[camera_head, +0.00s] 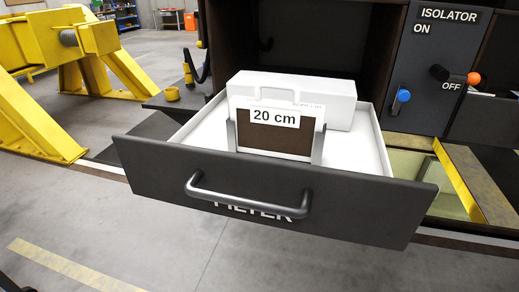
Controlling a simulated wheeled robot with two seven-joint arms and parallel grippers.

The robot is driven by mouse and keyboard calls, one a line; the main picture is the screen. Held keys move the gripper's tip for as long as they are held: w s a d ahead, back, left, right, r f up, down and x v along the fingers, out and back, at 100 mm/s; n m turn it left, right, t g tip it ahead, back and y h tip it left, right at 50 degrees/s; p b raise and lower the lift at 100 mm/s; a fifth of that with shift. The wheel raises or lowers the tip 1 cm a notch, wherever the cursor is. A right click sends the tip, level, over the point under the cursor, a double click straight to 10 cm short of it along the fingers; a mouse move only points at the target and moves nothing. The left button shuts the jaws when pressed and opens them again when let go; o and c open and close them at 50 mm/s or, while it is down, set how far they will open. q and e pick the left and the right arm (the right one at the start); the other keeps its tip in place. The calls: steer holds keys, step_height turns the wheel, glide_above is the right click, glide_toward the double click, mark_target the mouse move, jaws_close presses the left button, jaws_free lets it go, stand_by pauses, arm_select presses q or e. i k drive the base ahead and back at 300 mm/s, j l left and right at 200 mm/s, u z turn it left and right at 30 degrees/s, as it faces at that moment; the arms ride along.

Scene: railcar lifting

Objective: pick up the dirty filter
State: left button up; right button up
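A filter (275,140) stands upright in the open drawer (270,195). It has a brown face, a white frame with a handle on top, and a label reading "20 cm". Grey upright holders stand at its left and right sides. A white box-like block (339,108) is right behind it in the drawer. The drawer has a dark front with a metal bar handle and the word "FILTER", partly hidden by the bar. Neither of my grippers can be made out in the head view.
Yellow steel stands (105,70) are at the left. The floor before the drawer is clear.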

mark_target(281, 129)
steer(key=i+j+z, duration=0.5)
steer(key=j, duration=0.25)
steer(key=i+j+z, duration=0.2)
steer(key=j+z, duration=0.25)
steer(key=j, duration=0.35)
steer(key=i+j+z, duration=0.1)
steer(key=j+z, duration=0.4)
steer(key=j, duration=0.4)
steer(key=j+z, duration=0.5)
steer(key=j, duration=0.45)
